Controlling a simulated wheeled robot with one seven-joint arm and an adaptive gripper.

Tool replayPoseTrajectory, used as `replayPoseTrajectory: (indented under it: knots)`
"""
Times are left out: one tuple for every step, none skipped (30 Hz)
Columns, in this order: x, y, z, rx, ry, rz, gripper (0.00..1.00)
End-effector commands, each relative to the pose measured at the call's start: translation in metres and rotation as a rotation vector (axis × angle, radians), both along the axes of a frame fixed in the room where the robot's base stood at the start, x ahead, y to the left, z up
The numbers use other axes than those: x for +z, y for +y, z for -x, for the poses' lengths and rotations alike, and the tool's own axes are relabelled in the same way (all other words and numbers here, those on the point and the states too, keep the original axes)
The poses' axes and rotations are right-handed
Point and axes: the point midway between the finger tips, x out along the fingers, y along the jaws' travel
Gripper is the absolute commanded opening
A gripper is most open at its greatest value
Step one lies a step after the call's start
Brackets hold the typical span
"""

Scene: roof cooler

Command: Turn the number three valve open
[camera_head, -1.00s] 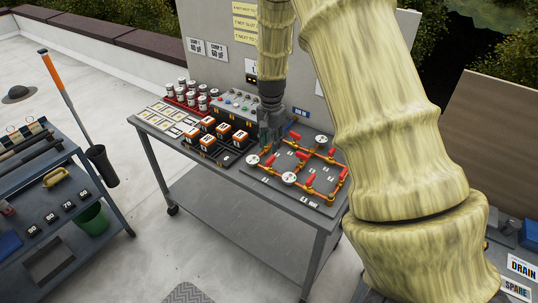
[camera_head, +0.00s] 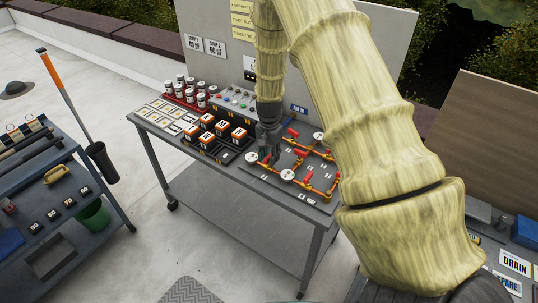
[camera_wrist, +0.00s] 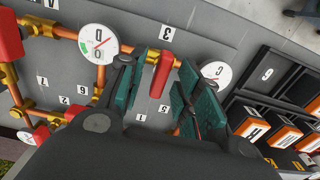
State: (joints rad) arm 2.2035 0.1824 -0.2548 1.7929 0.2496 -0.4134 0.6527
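A grey valve board (camera_head: 255,172) carries orange-brown pipes, white round gauges and several red valve handles. My gripper (camera_head: 266,155) points down over the board's back-left part in the head view. In the wrist view my gripper (camera_wrist: 158,92) has its green-padded fingers apart, on either side of a red valve handle (camera_wrist: 161,74). I cannot tell whether the pads touch it. A small label (camera_wrist: 167,33) near this handle seems to read 3. A gauge marked D (camera_wrist: 98,43) is to the left, one marked C (camera_wrist: 217,73) to the right. The handle's lower end is partly hidden.
Orange-topped blocks (camera_head: 222,128) stand on a black tray left of the board; they also show in the wrist view (camera_wrist: 283,133). Behind are a button panel (camera_head: 235,98) and an upright panel (camera_head: 340,60). Another red handle (camera_wrist: 10,35) is at the wrist view's left.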

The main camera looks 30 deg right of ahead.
Motion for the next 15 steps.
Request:
replayPoseTrajectory:
  knots:
    - [-0.0001, 0.0, 0.0, 0.0, 0.0, 0.0, 0.34]
    - [-0.0001, 0.0, 0.0, 0.0, 0.0, 0.0, 0.34]
    - [-0.0001, 0.0, 0.0, 0.0, 0.0, 0.0, 0.28]
    - [-0.0001, 0.0, 0.0001, 0.0, 0.0, 0.0, 0.23]
    - [0.0, 0.0, 0.0, 0.0, 0.0, 0.0, 0.18]
    - [0.0, 0.0, 0.0001, 0.0, 0.0, 0.0, 0.1]
    - [0.0, 0.0, 0.0, 0.0, 0.0, 0.0, 0.05]
    - [0.0, 0.0, 0.0001, 0.0, 0.0, 0.0, 0.0]
    - [0.0, 0.0, 0.0001, 0.0, 0.0, 0.0, 0.0]
    - [0.0, 0.0, 0.0001, 0.0, 0.0, 0.0, 0.0]
    - [0.0, -0.0001, 0.0002, 0.0, 0.0, 0.0, 0.0]
    - [0.0001, -0.0001, 0.0002, 0.0, 0.0, 0.0, 0.0]
    - [0.0, -0.0001, 0.0002, 0.0, 0.0, 0.0, 0.0]
    - [0.0, -0.0001, 0.0002, 0.001, 0.0, 0.0, 0.0]
    - [0.0, -0.0001, 0.0002, 0.004, 0.0, 0.0, 0.0]
